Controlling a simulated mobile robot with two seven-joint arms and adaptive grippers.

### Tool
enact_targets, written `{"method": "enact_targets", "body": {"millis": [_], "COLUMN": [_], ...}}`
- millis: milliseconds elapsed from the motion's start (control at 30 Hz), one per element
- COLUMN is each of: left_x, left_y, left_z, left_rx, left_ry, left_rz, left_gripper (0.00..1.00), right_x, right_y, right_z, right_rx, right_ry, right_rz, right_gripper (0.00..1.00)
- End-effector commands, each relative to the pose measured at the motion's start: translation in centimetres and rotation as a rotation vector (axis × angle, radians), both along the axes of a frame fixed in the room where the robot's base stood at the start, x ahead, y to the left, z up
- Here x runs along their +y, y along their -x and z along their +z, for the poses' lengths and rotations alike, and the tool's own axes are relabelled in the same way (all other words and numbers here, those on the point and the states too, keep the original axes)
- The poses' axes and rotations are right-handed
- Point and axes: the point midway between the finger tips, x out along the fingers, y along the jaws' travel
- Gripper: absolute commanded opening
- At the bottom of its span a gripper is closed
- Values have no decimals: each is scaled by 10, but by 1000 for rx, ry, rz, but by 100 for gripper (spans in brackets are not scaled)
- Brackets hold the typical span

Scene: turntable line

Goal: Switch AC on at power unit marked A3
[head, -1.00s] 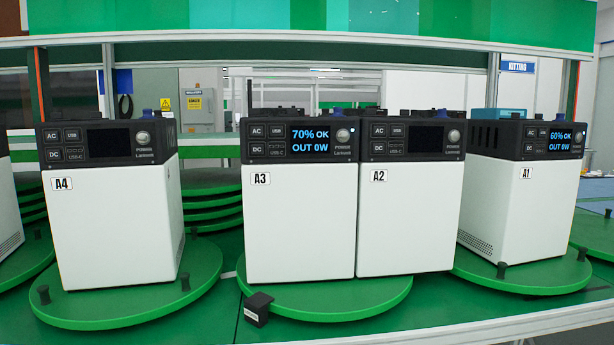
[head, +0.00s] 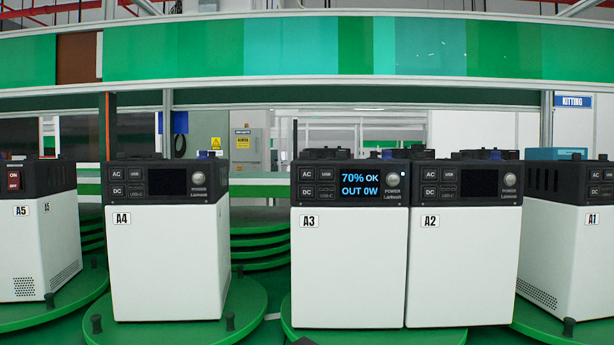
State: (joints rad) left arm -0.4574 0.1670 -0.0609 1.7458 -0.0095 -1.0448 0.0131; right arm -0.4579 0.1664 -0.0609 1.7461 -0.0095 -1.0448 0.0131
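The power unit marked A3 (head: 348,258) is a white box with a black top panel, standing upright near the middle of the head view. Its screen (head: 360,185) is lit and reads 70% OK, OUT 0W. Its AC button (head: 307,173) is at the panel's upper left, above the DC button (head: 307,191), and looks dark. A round power knob (head: 392,180) is at the panel's right, with a small light beside it. Neither of my grippers shows in the head view.
Unit A2 (head: 460,265) stands right against A3 with a dark screen. Unit A4 (head: 165,265) is left, also dark, on its own green turntable (head: 255,300). A5 (head: 40,245) is far left and A1 (head: 570,260) far right. A green-panelled shelf (head: 300,50) spans above.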

Motion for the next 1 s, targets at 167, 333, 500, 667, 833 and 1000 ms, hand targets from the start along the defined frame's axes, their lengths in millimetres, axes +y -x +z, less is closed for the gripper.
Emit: {"method": "enact_targets", "body": {"millis": [167,333,500,667,833,1000], "left_x": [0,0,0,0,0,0], "left_y": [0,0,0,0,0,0], "left_z": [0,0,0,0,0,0], "left_rx": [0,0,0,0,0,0], "left_ry": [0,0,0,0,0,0], "left_rz": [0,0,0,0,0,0], "left_gripper": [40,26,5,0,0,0], "right_x": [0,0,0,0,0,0], "right_y": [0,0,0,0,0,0], "right_z": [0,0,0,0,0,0], "right_rx": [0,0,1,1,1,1], "right_ry": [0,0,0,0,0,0], "right_rz": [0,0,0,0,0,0], "right_gripper": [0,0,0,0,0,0]}}
